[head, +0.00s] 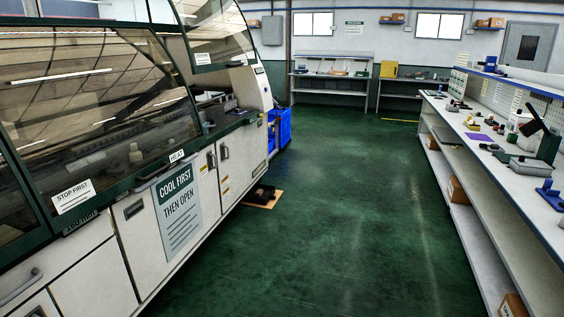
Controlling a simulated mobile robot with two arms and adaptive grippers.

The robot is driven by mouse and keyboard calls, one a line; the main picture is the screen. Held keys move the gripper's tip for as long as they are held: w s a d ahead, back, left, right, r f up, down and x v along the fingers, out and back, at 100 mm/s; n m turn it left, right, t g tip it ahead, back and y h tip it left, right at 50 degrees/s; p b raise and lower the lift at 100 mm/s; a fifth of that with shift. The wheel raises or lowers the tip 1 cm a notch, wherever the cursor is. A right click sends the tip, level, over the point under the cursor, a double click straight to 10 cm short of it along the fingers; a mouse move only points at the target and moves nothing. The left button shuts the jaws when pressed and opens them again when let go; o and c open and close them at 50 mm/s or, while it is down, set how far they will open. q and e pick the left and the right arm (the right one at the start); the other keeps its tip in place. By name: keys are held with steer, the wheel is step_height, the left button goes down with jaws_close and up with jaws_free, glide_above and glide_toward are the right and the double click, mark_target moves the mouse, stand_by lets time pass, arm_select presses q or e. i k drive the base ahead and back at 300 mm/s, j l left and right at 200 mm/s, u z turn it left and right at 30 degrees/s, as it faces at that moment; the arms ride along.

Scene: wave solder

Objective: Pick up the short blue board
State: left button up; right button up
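No short blue board can be made out for certain in the head view. A small blue object (551,193) sits on the right workbench near the right edge of the picture; its shape looks like a stand or holder, and I cannot tell whether it is a board. Several small items farther along that bench are too small to identify. Neither of my grippers is in view.
A long wave solder machine (140,210) with glass hoods fills the left side. A long workbench (476,160) with shelves runs along the right. Blue crates (284,126) and a dark object on cardboard (262,196) lie beside the machine. The green floor (330,220) between is clear.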

mark_target(237, 112)
steer(key=i+l+z, duration=0.1)
steer(key=i+z, duration=0.15)
steer(key=i, duration=0.9)
steer(key=i+j+z, duration=0.2)
steer(key=i, duration=1)
steer(key=l, duration=0.1)
